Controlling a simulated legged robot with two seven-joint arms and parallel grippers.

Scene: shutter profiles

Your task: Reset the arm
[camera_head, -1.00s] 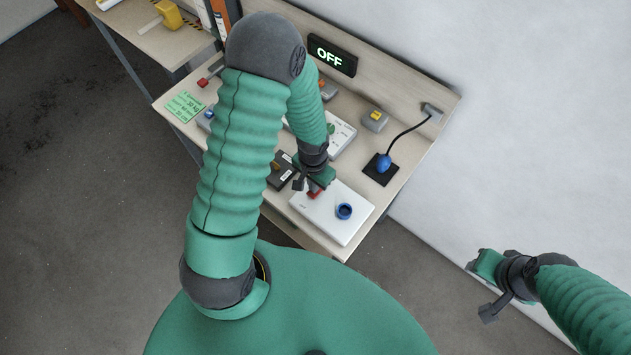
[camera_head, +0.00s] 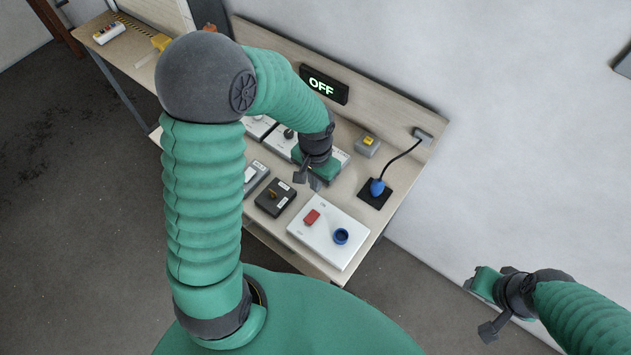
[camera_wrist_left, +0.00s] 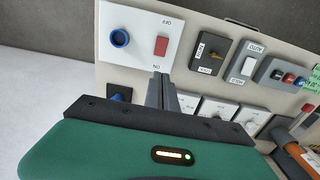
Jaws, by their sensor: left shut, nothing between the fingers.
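My left gripper (camera_head: 309,182) is shut and empty above the wooden workbench, just behind the white panel. The same gripper shows in the left wrist view (camera_wrist_left: 161,88) with its fingers together. The white panel (camera_head: 325,243) carries a red rocker switch (camera_head: 311,217) and a blue round socket (camera_head: 341,236). They also show in the left wrist view, the red switch (camera_wrist_left: 161,45) beside OFF and ON labels. The gripper is apart from the switch.
A display (camera_head: 324,85) reads OFF on the backboard. A blue plug (camera_head: 377,187) with a black cable stands on a black base. Floor is clear at left.

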